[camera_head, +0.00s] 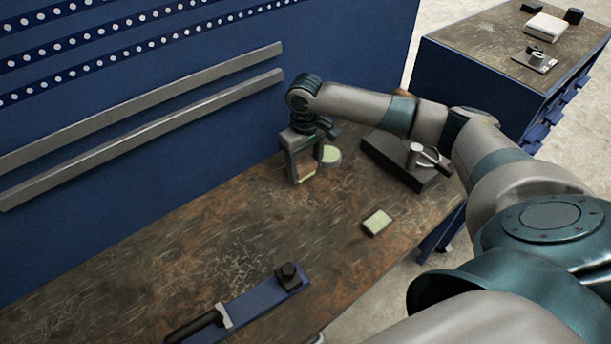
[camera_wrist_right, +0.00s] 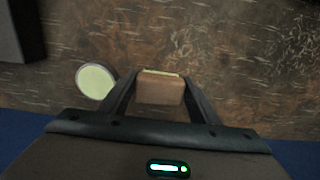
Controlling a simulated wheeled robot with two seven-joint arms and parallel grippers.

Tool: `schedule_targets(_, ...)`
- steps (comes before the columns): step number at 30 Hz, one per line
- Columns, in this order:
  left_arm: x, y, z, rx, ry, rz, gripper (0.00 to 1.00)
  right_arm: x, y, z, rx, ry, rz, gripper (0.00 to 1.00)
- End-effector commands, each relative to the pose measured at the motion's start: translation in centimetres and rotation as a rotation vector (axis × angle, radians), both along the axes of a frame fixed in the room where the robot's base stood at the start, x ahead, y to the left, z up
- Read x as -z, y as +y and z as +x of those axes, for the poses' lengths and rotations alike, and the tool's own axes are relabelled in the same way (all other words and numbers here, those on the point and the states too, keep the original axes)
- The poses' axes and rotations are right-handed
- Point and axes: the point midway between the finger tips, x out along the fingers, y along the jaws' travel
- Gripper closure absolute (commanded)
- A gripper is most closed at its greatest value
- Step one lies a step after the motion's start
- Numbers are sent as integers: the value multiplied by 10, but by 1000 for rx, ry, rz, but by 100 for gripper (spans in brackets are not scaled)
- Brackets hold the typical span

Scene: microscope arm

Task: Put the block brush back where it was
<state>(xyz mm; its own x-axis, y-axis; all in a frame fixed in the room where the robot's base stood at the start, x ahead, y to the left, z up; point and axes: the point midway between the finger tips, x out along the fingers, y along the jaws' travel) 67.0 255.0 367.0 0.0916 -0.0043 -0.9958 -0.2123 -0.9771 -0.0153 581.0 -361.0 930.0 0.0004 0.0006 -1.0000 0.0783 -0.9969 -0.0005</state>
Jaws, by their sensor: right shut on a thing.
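My right gripper (camera_head: 304,174) is near the back of the workbench, close to the blue panel, pointing down. It is shut on the block brush (camera_head: 307,172), a small tan wooden block with a thin pale edge. In the right wrist view the block brush (camera_wrist_right: 160,88) sits between the two fingers (camera_wrist_right: 161,100). I cannot tell whether its underside touches the bench top or hangs just above it. My left gripper is not in view.
A round pale-green disc (camera_head: 330,155) lies close beside the right gripper. A pale square pad (camera_head: 377,222) lies on the bench. A dark block with a metal fitting (camera_head: 405,160) stands to the right. A blue strip (camera_head: 252,305) is in front. The bench's left middle is clear.

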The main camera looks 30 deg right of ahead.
Motion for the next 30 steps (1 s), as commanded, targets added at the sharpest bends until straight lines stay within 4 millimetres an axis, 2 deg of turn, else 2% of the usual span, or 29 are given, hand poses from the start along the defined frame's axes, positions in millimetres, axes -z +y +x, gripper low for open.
schedule_targets(5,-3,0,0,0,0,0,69,3,0,0,0,2,0,62)
schedule_targets(15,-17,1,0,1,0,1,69,37,0,-1,1,1,-1,62)
schedule_targets(28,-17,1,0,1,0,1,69,43,0,-1,0,0,0,62)
schedule_targets(29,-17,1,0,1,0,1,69,43,0,-1,0,0,-1,37)
schedule_targets(30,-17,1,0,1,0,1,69,43,0,-1,0,0,-1,27)
